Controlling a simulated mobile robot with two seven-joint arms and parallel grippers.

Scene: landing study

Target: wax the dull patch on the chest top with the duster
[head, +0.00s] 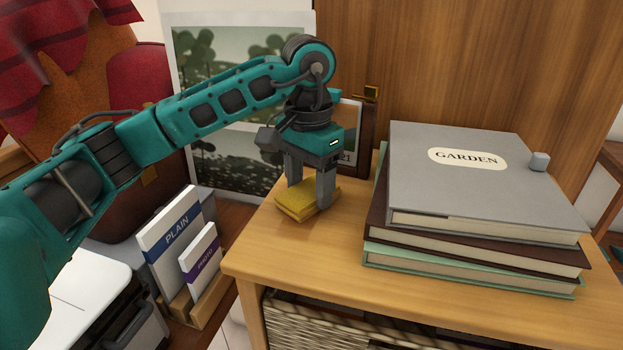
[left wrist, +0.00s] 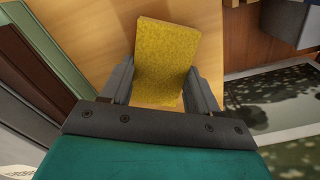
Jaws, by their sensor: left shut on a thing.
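The duster is a folded yellow cloth (head: 296,203) on the wooden chest top (head: 290,243), near its left edge. My left gripper (head: 310,200) points down over it and is shut on it, one finger at each side. In the left wrist view the yellow cloth (left wrist: 165,55) lies between the two fingers (left wrist: 160,90), with bare wood beside it. I cannot make out a dull patch on the visible wood; the cloth and gripper hide some of the top. My right gripper is not in view.
A stack of books (head: 470,190) topped by a grey GARDEN book fills the chest top's right part. A small framed picture (head: 352,130) stands behind the gripper. Card packs (head: 172,240) stand lower left. The front left of the top is clear.

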